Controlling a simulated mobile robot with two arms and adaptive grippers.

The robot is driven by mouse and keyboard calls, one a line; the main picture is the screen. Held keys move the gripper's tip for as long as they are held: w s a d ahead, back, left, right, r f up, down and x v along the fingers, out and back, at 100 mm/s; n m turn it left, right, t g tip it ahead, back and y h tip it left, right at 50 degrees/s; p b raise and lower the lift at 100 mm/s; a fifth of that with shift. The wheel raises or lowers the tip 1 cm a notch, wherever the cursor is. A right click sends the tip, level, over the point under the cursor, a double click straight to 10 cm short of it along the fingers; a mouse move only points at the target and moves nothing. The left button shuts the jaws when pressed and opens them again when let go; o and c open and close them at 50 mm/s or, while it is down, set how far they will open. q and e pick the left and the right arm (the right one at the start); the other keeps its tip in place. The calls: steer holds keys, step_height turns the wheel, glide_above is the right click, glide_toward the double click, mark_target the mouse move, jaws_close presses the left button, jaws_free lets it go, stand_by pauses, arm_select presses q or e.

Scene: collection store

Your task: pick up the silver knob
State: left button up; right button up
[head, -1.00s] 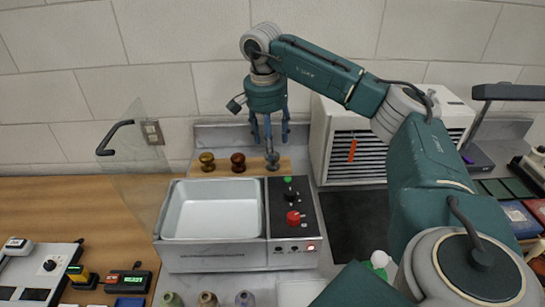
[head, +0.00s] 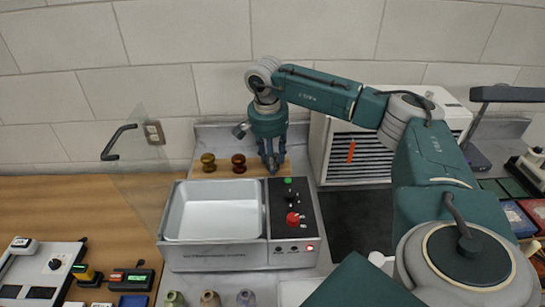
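The silver knob (head: 272,168) is at the right end of a row of knobs on a wooden strip behind the steel basin unit. It is mostly hidden by my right gripper (head: 272,163), which points straight down with its fingers around the knob. The fingertips are small and overlap the knob, so I cannot tell whether they grip it. My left gripper is not in view.
A gold knob (head: 208,162) and a red-brown knob (head: 238,163) stand left of the gripper. In front is the steel basin (head: 213,257) with a control panel (head: 292,215). A clear panel with a black handle (head: 119,142) rises at left. A white vented box (head: 352,158) stands close at right.

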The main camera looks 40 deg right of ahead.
steer(key=shift+c, duration=1.2)
steer(key=shift+r, duration=0.1)
